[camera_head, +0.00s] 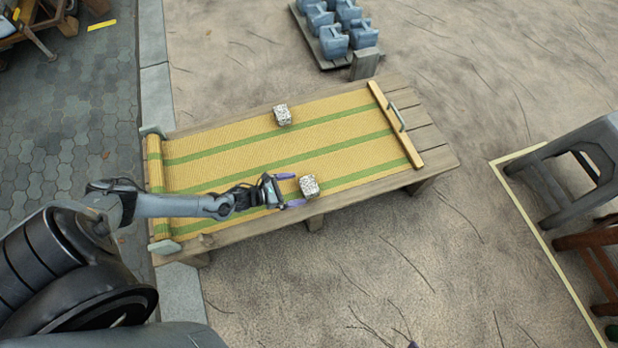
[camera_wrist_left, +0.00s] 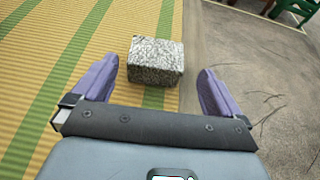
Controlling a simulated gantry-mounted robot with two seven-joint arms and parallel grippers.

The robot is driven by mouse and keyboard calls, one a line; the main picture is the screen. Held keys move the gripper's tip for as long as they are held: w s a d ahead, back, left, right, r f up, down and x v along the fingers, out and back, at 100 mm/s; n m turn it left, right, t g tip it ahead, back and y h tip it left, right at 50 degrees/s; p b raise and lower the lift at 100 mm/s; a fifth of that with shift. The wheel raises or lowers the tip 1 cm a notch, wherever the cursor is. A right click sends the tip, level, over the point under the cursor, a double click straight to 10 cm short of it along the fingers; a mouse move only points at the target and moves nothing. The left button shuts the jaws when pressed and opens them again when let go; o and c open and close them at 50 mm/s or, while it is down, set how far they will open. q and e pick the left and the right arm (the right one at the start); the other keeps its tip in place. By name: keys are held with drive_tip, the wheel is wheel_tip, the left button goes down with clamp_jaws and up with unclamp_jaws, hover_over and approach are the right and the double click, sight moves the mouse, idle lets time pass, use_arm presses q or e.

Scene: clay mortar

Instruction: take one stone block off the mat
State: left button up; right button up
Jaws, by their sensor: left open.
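Two speckled grey stone blocks stand on a yellow mat with green stripes (camera_head: 215,150). The near stone block (camera_head: 309,186) sits close to the mat's front edge, and the far stone block (camera_head: 282,115) sits near its back edge. My left gripper (camera_head: 293,190) is open and empty, just left of the near block with its purple fingers pointing at it. In the left wrist view, the near block (camera_wrist_left: 155,60) lies ahead of the fingertips, between their lines and apart from both. My right gripper is not in view.
The mat lies on a low wooden table (camera_head: 425,145) with a wooden bar (camera_head: 396,125) across its right end. Several blue-grey weights (camera_head: 334,40) stand on a rack behind the table. A dark stool (camera_head: 585,165) stands at the right. Bare ground lies in front.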

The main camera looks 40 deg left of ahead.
sight(303, 187)
use_arm(q)
drive_tip(key=b+x, duration=0.1)
drive_tip(key=x, duration=0.1)
drive_tip(key=shift+w+d+f, duration=0.15)
drive_tip(key=shift+d+f, duration=0.05)
drive_tip(key=shift+f, duration=0.1)
drive_tip(key=shift+w+d+f, duration=0.1)
drive_tip(key=shift+w+d, duration=0.1)
drive_tip(key=shift+w, duration=0.25)
drive_tip(key=shift+w+f+b, duration=0.3)
drive_tip(key=shift+w+b, duration=0.15)
drive_tip(key=shift+b, duration=0.25)
drive_tip(key=b+x, duration=0.2)
drive_tip(key=x, duration=0.1)
drive_tip(key=shift+w+a, duration=0.1)
drive_tip(key=shift+w+d+b, duration=0.25)
drive_tip(key=shift+w+b, duration=0.05)
drive_tip(key=shift+w, duration=0.15)
drive_tip(key=shift+s+a, duration=0.1)
drive_tip(key=c, duration=1.1)
drive_tip(key=shift+c, duration=0.5)
